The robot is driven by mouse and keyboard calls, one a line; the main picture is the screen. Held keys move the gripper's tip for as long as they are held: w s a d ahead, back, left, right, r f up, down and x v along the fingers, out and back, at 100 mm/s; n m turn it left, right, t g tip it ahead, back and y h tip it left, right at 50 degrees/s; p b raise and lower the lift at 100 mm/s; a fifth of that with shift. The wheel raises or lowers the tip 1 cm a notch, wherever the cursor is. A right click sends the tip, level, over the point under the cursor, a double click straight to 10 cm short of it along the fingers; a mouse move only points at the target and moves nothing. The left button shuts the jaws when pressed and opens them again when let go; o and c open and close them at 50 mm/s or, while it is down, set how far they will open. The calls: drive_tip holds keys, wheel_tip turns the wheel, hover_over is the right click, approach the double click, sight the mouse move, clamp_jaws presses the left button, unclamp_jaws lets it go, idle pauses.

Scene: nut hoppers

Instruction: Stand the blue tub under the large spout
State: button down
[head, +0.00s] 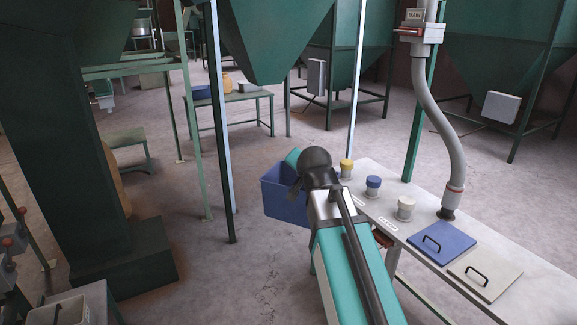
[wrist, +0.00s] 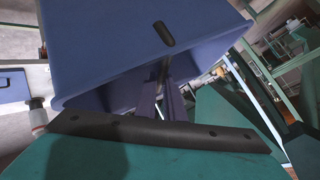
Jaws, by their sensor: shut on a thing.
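A blue tub (head: 283,201) hangs in the air just beyond the end of my arm in the head view. The tub (wrist: 125,40) fills much of the wrist view, seen close up and tilted in that picture, with a dark slot in its wall. My gripper (wrist: 168,95) is shut on the tub's wall at the rim. In the head view my arm hides the gripper's fingers and part of the tub. A green hopper (head: 275,35) with a tapered bottom is at the upper middle, beyond the tub. I cannot tell which outlet is the large spout.
A white bench (head: 520,277) at the right carries yellow, blue and white knobs, a blue lid (head: 442,243) and a pale lid (head: 485,273). A grey hose (head: 441,125) comes down to it. Green posts (head: 221,130) stand left of the tub. A green table (head: 232,97) stands behind.

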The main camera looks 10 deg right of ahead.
sight(300, 195)
drive_tip(key=s+r+m+h, duration=0.2)
drive_tip(key=s+r, duration=0.1)
drive_tip(key=s, duration=0.2)
drive_tip(key=shift+s+d+m, duration=0.15)
drive_tip(key=shift+s+m, duration=0.15)
